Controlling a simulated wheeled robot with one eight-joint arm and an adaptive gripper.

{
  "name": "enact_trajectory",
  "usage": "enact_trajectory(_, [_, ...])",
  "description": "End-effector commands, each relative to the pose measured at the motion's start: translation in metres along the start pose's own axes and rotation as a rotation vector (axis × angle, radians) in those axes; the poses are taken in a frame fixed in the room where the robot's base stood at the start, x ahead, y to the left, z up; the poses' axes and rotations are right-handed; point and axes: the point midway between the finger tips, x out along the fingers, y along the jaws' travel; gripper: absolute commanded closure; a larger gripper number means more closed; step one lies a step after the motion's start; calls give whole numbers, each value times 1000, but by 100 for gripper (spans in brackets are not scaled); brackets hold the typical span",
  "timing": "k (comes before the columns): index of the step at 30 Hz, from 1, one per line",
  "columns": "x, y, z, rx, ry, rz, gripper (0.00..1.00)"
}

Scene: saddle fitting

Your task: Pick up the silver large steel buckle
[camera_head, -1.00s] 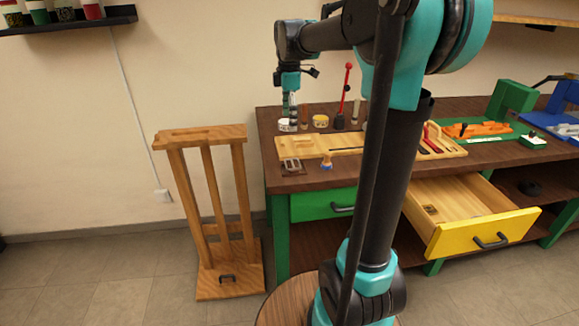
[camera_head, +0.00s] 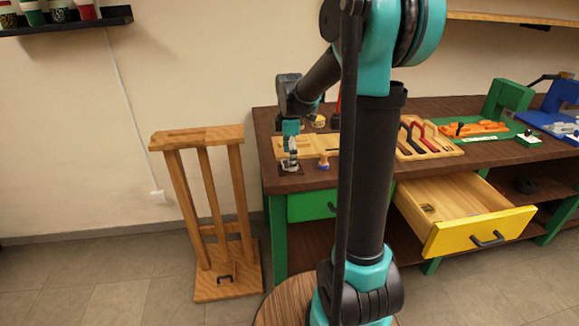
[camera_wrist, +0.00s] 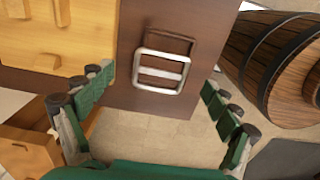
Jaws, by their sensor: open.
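The silver large steel buckle (camera_wrist: 163,74) is a rounded rectangular frame with a crossbar. It lies on the dark brown bench top (camera_wrist: 180,103) close to the bench edge. My gripper (camera_wrist: 158,84) is open, with one finger on each side of the buckle in the wrist view and nothing between them. The fingers look apart from the buckle. In the head view my gripper (camera_head: 289,161) points down over the front left corner of the bench and mostly hides the buckle.
A dark brown frame shape (camera_wrist: 175,42) shows just behind the buckle; I cannot tell whether it is a separate part. A light wooden board (camera_wrist: 58,35) lies at left. A wooden stand (camera_head: 197,138) is left of the bench. The yellow drawer (camera_head: 480,232) is open.

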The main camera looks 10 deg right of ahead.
Motion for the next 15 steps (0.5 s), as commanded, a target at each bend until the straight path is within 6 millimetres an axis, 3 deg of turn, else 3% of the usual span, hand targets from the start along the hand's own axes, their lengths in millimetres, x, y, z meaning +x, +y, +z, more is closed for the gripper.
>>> enact_trajectory(4, [11, 0, 0, 0, 0, 0, 10])
enact_trajectory(11, [12, 0, 0, 0, 0, 0, 10])
enact_trajectory(15, [12, 0, 0, 0, 0, 0, 28])
